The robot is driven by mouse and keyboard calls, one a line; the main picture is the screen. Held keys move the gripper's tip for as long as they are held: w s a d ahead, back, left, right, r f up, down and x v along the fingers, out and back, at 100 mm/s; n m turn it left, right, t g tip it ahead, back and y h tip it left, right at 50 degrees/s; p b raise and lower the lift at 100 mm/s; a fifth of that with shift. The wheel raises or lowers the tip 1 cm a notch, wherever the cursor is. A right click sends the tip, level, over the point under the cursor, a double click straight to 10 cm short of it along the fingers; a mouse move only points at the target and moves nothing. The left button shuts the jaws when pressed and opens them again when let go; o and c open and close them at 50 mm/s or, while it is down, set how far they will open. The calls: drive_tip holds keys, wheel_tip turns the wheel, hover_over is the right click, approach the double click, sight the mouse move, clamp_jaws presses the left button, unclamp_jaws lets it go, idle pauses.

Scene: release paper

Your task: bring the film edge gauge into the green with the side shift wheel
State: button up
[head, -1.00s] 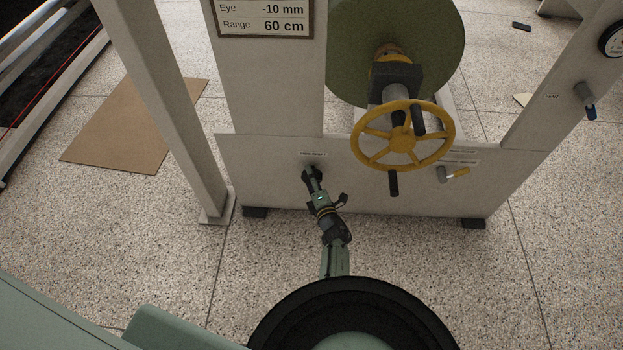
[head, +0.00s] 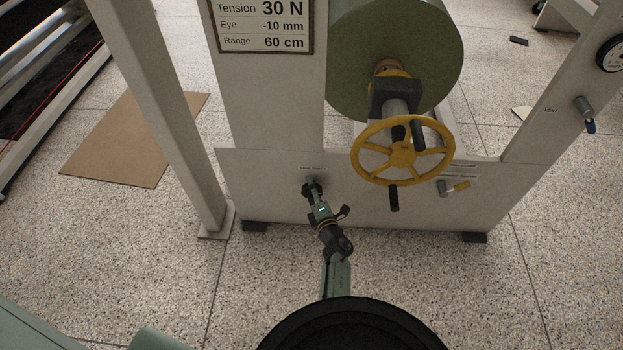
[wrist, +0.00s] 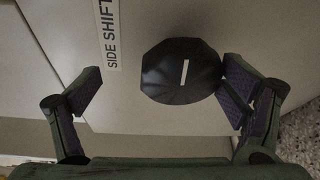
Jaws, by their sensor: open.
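The side shift wheel shows in the wrist view as a black faceted knob (wrist: 182,71) with a white line, beside a "SIDE SHIFT" label (wrist: 107,36). My open gripper (wrist: 162,88) has one finger on each side of the knob. The right finger is very close to the knob or touching it; the left finger stands clear. In the head view my gripper (head: 313,190) is at the machine's lower panel and mostly hides the knob. A round dial (head: 611,53) is cut off at the right edge; I cannot tell its reading or whether it is the film edge gauge.
A yellow handwheel (head: 374,171) with dark handles stands out right of my gripper, before a green roll (head: 440,60). A sign (head: 262,38) reads Tension 30 N, Eye -10 mm, Range 60 cm. A post (head: 165,110) stands left.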

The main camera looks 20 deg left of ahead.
drive_tip(key=shift+y, duration=0.3)
drive_tip(key=r, duration=0.8)
drive_tip(key=shift+a+r, duration=0.3)
drive_tip(key=shift+r, duration=0.05)
drive_tip(key=shift+a, duration=0.2)
drive_tip(key=shift+f, duration=0.1)
drive_tip(key=shift+d+f, duration=0.1)
